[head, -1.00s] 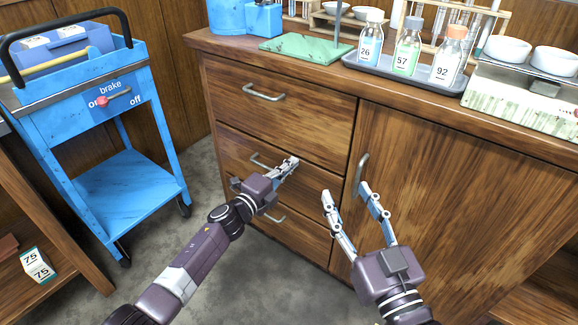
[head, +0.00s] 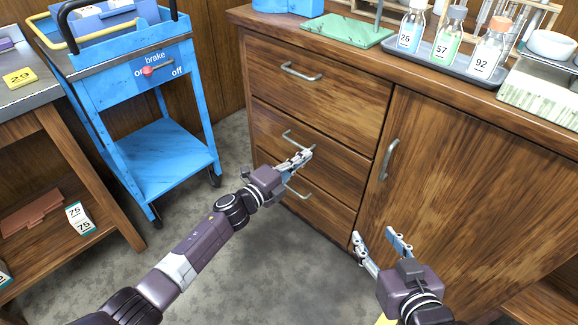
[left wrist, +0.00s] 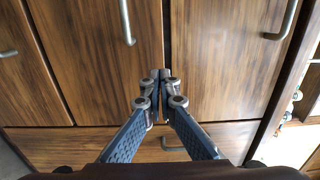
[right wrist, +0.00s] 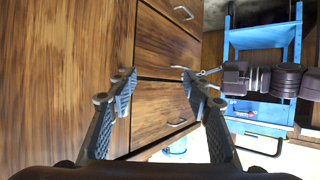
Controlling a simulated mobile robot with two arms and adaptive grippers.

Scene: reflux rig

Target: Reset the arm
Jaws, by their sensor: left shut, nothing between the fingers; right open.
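My left gripper (head: 303,156) is shut and empty, in front of the drawer fronts of the wooden cabinet (head: 420,150), near the middle drawer handle (head: 298,141). In the left wrist view its fingertips (left wrist: 162,76) meet, with the cabinet front behind them. My right gripper (head: 380,240) is open and empty, low in front of the cabinet door, below the door handle (head: 388,159). In the right wrist view its fingers (right wrist: 153,75) stand wide apart, with the drawers and part of my left arm beyond. I cannot tell how close either gripper is to the cabinet.
A blue cart (head: 110,90) with a red brake lever (head: 148,71) stands at the left. The counter holds a tray (head: 440,67) with bottles 26, 57 and 92, and a green board (head: 345,33). A wooden table (head: 50,105) is at far left. Grey floor (head: 250,270) is clear.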

